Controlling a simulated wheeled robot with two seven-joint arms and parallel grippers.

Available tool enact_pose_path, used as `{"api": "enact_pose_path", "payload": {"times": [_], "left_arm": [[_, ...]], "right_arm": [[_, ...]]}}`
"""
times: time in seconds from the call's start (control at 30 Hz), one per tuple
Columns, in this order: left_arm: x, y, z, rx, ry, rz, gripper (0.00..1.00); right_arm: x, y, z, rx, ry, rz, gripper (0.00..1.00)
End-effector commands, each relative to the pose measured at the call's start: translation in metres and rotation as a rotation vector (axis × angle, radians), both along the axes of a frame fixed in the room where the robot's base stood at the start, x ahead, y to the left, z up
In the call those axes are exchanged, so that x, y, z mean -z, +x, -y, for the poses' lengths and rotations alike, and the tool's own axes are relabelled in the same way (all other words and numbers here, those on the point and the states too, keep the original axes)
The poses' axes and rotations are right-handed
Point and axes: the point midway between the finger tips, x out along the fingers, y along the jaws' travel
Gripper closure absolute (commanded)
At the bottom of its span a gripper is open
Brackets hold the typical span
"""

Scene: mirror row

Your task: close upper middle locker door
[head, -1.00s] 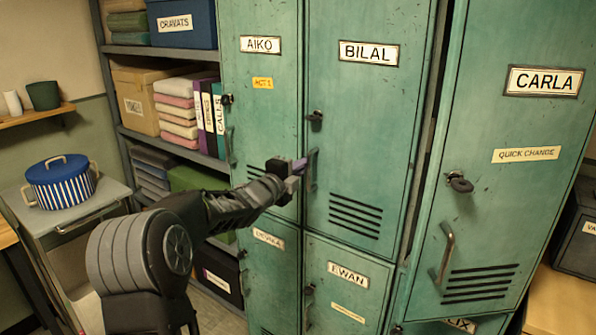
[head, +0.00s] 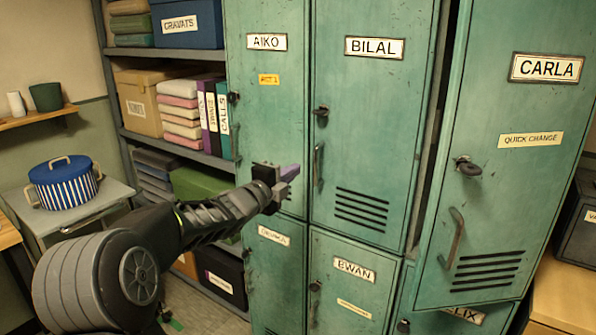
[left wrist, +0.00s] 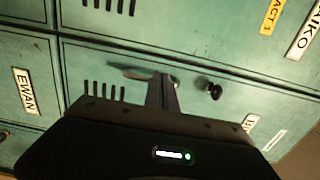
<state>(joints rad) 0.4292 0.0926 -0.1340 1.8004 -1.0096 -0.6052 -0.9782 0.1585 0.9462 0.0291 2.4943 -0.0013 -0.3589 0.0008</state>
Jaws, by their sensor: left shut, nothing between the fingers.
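The upper middle locker door, labelled BILAL (head: 375,120), looks flush or nearly flush with the AIKO door (head: 265,120) on its left. Its handle (head: 318,166) and lock (head: 321,112) are along its left edge. My left gripper (head: 290,172) is shut and empty, just left of that handle and apart from it in the picture. In the left wrist view the shut fingers (left wrist: 163,92) point at the BILAL door (left wrist: 185,65), between its handle (left wrist: 128,72) and lock (left wrist: 214,90). I cannot tell whether they touch it. My right gripper is out of view.
The CARLA door (head: 505,150) stands ajar on the right, with a dark gap at its left edge. The EWAN door (head: 350,300) is below BILAL. Shelves with binders (head: 215,120) and a trolley with a striped pot (head: 65,185) are on the left.

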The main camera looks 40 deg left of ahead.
Motion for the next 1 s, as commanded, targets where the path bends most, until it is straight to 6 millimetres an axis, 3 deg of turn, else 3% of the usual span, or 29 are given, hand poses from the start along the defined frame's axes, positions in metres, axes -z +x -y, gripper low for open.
{"api": "enact_pose_path", "payload": {"times": [0.1,0.3,1.0], "left_arm": [[0.001,-0.025,-0.002,-0.005,0.000,0.001,1.00],[0.000,-0.051,-0.001,-0.004,-0.001,0.001,1.00],[0.000,-0.056,0.000,-0.002,-0.005,-0.001,1.00]], "right_arm": [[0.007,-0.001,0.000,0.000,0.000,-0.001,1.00],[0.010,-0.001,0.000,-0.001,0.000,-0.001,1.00],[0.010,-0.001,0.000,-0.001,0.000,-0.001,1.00]]}}
